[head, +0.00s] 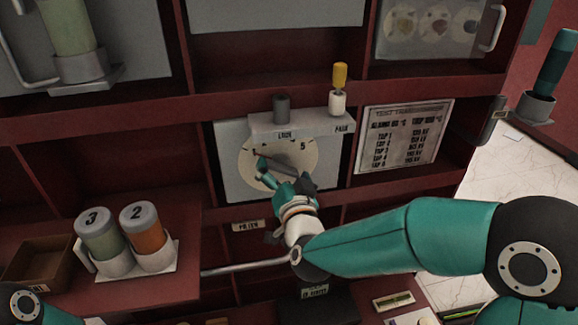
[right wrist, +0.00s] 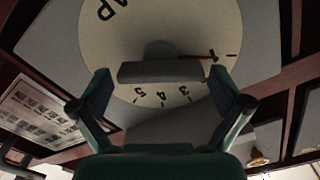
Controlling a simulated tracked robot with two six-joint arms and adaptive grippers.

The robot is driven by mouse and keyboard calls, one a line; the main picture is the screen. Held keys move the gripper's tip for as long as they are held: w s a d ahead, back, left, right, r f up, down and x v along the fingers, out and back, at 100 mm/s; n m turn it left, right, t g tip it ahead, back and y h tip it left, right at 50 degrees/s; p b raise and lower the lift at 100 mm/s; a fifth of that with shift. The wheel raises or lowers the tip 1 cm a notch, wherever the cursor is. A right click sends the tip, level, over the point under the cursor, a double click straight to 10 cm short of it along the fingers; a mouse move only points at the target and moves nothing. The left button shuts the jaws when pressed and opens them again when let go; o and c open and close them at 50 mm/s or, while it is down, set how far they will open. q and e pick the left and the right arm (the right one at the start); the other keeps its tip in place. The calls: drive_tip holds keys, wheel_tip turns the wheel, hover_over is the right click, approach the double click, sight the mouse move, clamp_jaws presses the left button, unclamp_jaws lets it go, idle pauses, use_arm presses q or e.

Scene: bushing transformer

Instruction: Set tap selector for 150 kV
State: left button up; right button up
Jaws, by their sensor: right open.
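The tap selector is a round cream dial (head: 248,176) on a grey plate. It also fills the top of the right wrist view (right wrist: 125,30), where 3, 4 and 5 show. Its grey bar knob (right wrist: 160,72) has a red pointer (right wrist: 212,57) directed at the 1 mark. My right gripper (head: 284,172) is open in front of the dial. In the right wrist view its fingers (right wrist: 161,78) stand either side of the knob; contact cannot be told. A placard (head: 402,136) right of the dial lists taps with kV values, too small to read surely. My left gripper is out of view.
A ledge above the dial carries a grey plug (head: 281,108) at LOCK and a yellow-topped pin (head: 340,78) at PARK. Canisters marked 3 (head: 98,232) and 2 (head: 142,227) stand at lower left. A metal bar handle (head: 245,267) juts out below the dial.

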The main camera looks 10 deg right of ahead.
drive_tip(key=shift+w, duration=0.6)
